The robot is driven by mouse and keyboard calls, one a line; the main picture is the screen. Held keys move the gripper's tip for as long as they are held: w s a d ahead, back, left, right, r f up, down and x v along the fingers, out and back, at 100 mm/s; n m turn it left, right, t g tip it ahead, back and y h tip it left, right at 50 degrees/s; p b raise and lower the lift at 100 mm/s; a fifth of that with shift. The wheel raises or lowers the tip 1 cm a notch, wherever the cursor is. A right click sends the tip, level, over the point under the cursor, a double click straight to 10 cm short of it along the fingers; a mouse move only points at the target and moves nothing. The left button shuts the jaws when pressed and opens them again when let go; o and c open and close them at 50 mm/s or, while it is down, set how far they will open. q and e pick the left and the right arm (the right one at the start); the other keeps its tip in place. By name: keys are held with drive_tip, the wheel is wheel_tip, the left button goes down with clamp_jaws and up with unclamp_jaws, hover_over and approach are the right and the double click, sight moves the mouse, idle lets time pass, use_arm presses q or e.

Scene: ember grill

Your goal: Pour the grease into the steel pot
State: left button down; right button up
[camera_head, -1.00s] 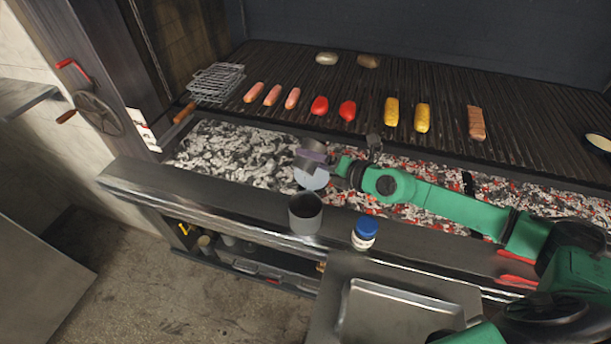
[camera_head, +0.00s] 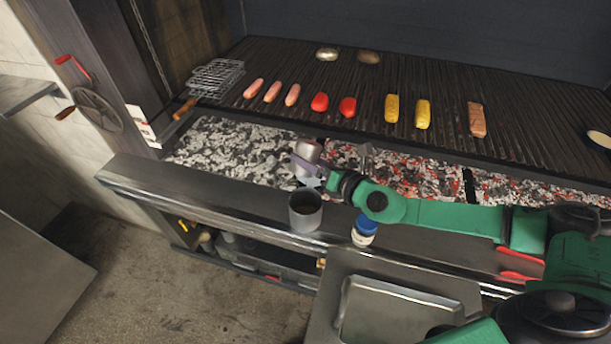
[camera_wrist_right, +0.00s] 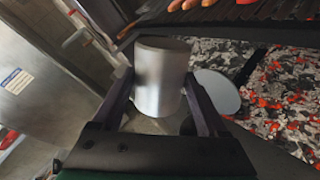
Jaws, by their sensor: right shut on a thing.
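The steel pot (camera_head: 305,214) stands upright on the front ledge of the grill, with its dark open mouth facing up. My right gripper (camera_head: 306,162) is just above and behind the pot, over the coal bed. It is shut on a small metal cup (camera_head: 309,149), which looks tilted. In the right wrist view the cup (camera_wrist_right: 160,78) sits between the two fingers. The grease inside the cup is hidden. A pale round disc (camera_wrist_right: 218,92) shows beside the cup; I cannot tell what it is. My left gripper is not in view.
A jar with a blue lid (camera_head: 364,230) stands right of the pot on the ledge. A metal tray (camera_head: 345,310) lies in front. Coals (camera_head: 235,152) glow behind the ledge. Sausages (camera_head: 272,91), red peppers (camera_head: 347,107) and corn (camera_head: 422,113) lie on the grate.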

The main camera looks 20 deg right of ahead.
idle(0.7)
drive_tip(key=shift+w+d+r+m, duration=0.1)
drive_tip(key=shift+w+d+m, duration=0.15)
drive_tip(key=shift+m, duration=0.15)
drive_tip(key=shift+w+d+m+g, duration=0.25)
drive_tip(key=shift+m+g, duration=0.25)
drive_tip(key=shift+m, duration=0.1)
drive_tip(key=shift+d, duration=0.1)
drive_tip(key=shift+f+m+y, duration=0.2)
drive_tip(key=shift+m+y, duration=0.1)
drive_tip(key=shift+w, duration=0.1)
